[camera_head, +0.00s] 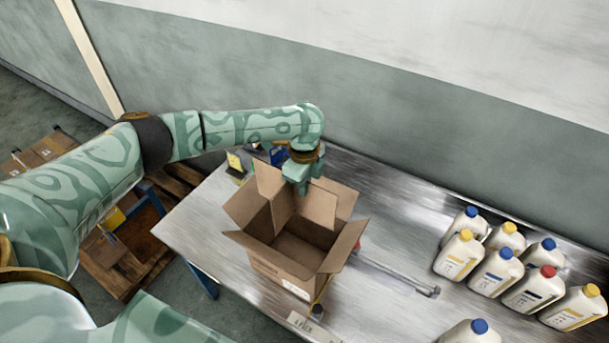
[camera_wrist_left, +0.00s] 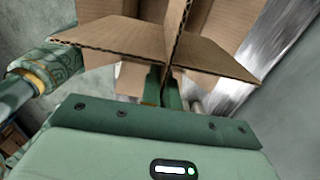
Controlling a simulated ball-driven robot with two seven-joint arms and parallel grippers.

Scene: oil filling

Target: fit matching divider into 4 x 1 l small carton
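An open cardboard carton (camera_head: 278,263) stands upright on the metal table, its top flaps spread outward. My left gripper (camera_head: 301,186) is above the carton's back part, pointing down. It appears shut on a cross-shaped cardboard divider (camera_head: 319,206), whose panels stand upright at the carton's opening. The left wrist view shows the divider (camera_wrist_left: 215,55) close up, with the fingers (camera_wrist_left: 163,84) at its crossing. Flaps and panels overlap, so I cannot tell how deep the divider sits. The front of the carton's inside looks empty. My right gripper is out of view.
Several white bottles (camera_head: 497,271) with coloured caps stand on the right of the table (camera_head: 203,232). A metal bar (camera_head: 395,273) lies right of the carton, and a label plate (camera_head: 312,327) is in front. A wall runs behind.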

